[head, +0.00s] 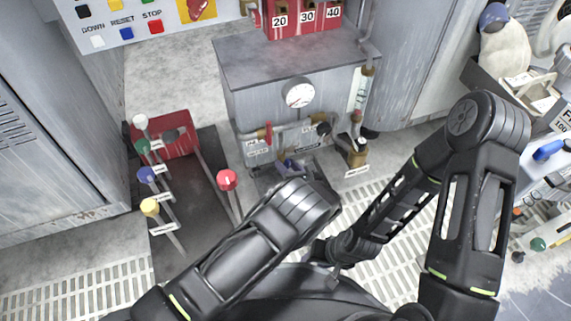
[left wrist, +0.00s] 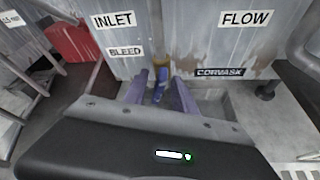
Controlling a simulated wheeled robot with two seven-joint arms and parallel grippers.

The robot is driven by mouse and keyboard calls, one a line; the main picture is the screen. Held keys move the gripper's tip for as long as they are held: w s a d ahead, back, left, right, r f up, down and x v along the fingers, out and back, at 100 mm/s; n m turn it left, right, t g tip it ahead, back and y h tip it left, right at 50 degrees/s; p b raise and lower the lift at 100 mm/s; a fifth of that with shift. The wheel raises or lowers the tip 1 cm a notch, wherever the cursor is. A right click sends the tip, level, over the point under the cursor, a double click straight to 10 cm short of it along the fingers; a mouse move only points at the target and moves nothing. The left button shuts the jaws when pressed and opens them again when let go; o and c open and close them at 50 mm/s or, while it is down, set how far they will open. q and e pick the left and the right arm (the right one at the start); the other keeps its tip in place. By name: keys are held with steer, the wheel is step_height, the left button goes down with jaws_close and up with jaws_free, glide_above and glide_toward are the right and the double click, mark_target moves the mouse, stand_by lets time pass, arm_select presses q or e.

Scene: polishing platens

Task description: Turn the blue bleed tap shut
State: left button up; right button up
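In the left wrist view the small blue bleed tap (left wrist: 160,88) hangs under a brass fitting on the front of the grey cabinet, right of the BLEED label (left wrist: 125,52). Its handle points down. My left gripper (left wrist: 161,80) is open, with one purple-grey finger on each side of the tap. Gaps show between the tap and both fingers. In the head view my left gripper (head: 291,168) is low at the cabinet front, and I cannot pick out the tap there. My right gripper (head: 334,278) is low beside my base, and its fingers are too unclear to judge.
The cabinet (head: 245,95) carries a round gauge (head: 298,93), pipes and a red-handled valve (head: 268,133). Left of it, coloured-knob levers, including a red knob (head: 227,180), rise from the floor. A brass valve (head: 355,152) stands at the cabinet's right. INLET and FLOW labels sit above the tap.

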arm_select(q)
steer(key=shift+c, duration=0.5)
jaws_close()
steer(key=m+y, duration=0.1)
steer(key=m, duration=0.1)
steer(key=shift+d+f+m+y, duration=0.1)
steer(key=shift+d+m+y, duration=0.05)
steer(key=shift+m+y, duration=0.95)
steer(key=shift+m, duration=0.4)
steer(key=shift+o, duration=0.5)
jaws_free()
